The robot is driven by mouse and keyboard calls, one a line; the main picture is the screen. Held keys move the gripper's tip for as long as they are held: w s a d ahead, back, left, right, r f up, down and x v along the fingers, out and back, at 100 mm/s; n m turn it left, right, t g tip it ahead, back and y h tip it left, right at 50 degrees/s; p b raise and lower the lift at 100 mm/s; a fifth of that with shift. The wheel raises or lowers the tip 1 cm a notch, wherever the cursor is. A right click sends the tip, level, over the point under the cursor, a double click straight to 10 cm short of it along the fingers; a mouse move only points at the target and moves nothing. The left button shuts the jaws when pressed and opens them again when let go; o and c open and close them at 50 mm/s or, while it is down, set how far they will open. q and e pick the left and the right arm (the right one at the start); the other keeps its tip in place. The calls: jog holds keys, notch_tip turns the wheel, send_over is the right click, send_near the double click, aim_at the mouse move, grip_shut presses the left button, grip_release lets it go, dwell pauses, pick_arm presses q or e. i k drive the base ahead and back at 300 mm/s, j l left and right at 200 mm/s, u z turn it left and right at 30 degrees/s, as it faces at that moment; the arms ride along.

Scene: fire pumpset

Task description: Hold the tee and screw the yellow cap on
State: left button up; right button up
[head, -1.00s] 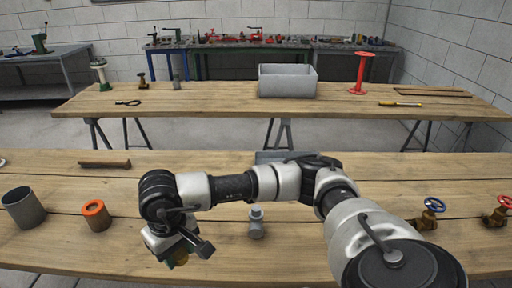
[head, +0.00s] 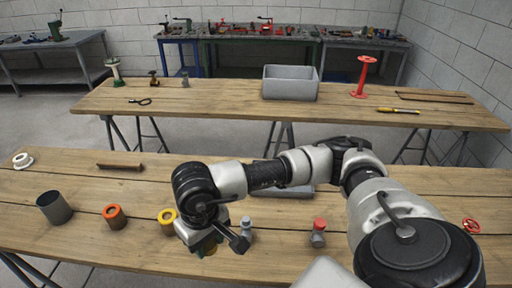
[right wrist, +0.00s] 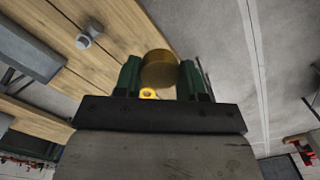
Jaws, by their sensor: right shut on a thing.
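My right gripper (head: 206,246) hangs over the near table, toward its front edge. In the right wrist view its green fingers (right wrist: 159,82) are shut on a round, dull yellow-brown piece, which looks like the yellow cap (right wrist: 160,68). In the head view the held piece is mostly hidden by the gripper. A small grey fitting, probably the tee (head: 246,226), stands on the table just right of the gripper, apart from it. A grey fitting also shows in the right wrist view (right wrist: 88,37), upper left. My left gripper is not in view.
A grey bin (head: 290,83) stands on the farther table.

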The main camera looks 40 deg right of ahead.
aim_at(245, 223)
jog(key=k+l, duration=0.1)
jog(key=l, duration=0.25)
jog(key=k+l, duration=0.1)
jog(key=l, duration=0.25)
jog(key=k+l+z, duration=0.1)
jog(key=l, duration=0.55)
jog(key=i+l, duration=0.1)
jog(key=l, duration=0.25)
